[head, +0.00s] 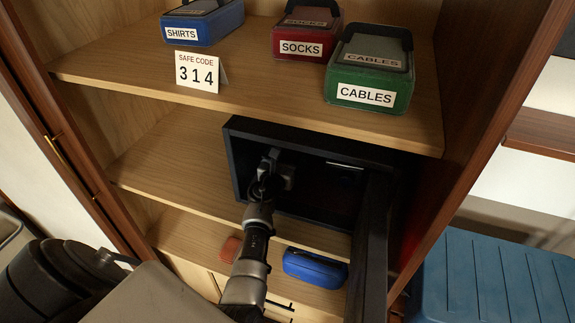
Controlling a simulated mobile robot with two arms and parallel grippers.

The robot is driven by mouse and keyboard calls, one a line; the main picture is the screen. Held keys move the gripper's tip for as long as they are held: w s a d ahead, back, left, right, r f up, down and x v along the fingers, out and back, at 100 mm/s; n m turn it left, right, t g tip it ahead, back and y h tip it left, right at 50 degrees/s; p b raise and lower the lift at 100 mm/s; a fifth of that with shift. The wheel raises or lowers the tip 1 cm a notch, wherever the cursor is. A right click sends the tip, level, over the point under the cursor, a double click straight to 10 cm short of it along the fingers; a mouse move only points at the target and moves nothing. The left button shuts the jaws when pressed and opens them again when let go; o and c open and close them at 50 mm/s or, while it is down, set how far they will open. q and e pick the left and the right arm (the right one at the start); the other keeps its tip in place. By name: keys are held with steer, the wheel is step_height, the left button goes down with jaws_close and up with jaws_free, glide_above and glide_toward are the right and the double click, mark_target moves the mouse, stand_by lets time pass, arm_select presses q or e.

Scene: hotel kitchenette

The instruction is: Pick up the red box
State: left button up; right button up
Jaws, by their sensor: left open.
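The safe's door (371,255) stands open toward me on the right. The safe's interior is very dark, so its contents are hard to tell. My right gripper is not in view.
A blue SHIRTS box (214,30) and a green CABLES box (370,80) flank the red one. A safe code card reading 314 (200,72) stands at the shelf edge. A blue case (315,268) and a reddish-brown item (230,249) lie on the lower shelf. A blue suitcase (490,280) is at right.

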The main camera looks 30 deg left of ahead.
arm_select(q)
steer(key=c, duration=1)
steer(key=shift+r, duration=0.15)
steer(key=shift+c, duration=0.2)
